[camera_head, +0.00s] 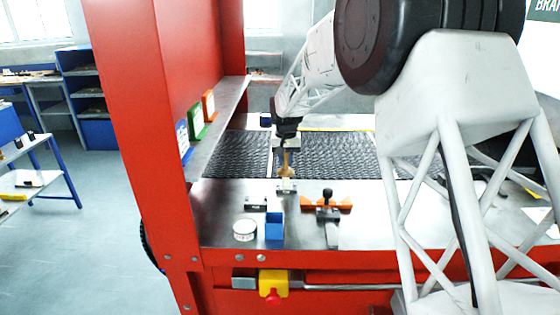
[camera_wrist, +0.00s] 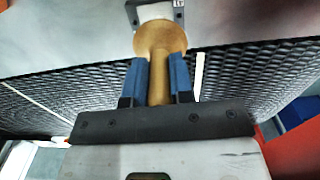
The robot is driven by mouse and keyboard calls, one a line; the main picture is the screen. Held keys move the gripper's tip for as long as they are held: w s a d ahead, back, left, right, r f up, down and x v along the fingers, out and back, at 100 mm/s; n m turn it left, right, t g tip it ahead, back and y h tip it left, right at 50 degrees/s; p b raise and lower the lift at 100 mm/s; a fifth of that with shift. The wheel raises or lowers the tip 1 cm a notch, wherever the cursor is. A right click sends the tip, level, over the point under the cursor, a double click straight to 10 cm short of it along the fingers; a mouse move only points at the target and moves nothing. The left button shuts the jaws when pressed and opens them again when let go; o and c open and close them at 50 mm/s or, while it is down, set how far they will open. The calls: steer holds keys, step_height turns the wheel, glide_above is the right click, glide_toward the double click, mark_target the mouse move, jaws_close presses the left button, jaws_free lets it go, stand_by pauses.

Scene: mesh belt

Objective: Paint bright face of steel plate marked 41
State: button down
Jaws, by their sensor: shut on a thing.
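My gripper (camera_wrist: 159,80) is shut on the wooden handle (camera_wrist: 158,85) of a tool, with one blue finger on each side. The tool's wide round wooden part (camera_wrist: 160,38) faces away from my palm; what lies beyond it is hidden. In the head view the tan tool (camera_head: 287,163) points down from my gripper (camera_head: 285,148), over the near edge of the belt. A small steel plate (camera_wrist: 145,13) with a pale label shows just past the tool; I cannot read its mark surely. In the head view a small pale plate (camera_head: 287,186) lies below the tool; contact cannot be told.
A dark mesh belt (camera_head: 335,153) runs behind the steel table (camera_head: 390,220). A white round tub (camera_head: 244,230), blue box (camera_head: 275,226), orange fixture with black knob (camera_head: 327,205) and small metal block (camera_head: 256,203) stand in front. A red post (camera_head: 150,120) rises at left.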

mark_target(278, 172)
steer(key=shift+a, duration=1.45)
step_height(278, 172, up, 8)
steer(key=shift+d, duration=0.1)
stand_by(0.9)
steer(key=shift+s, duration=0.7)
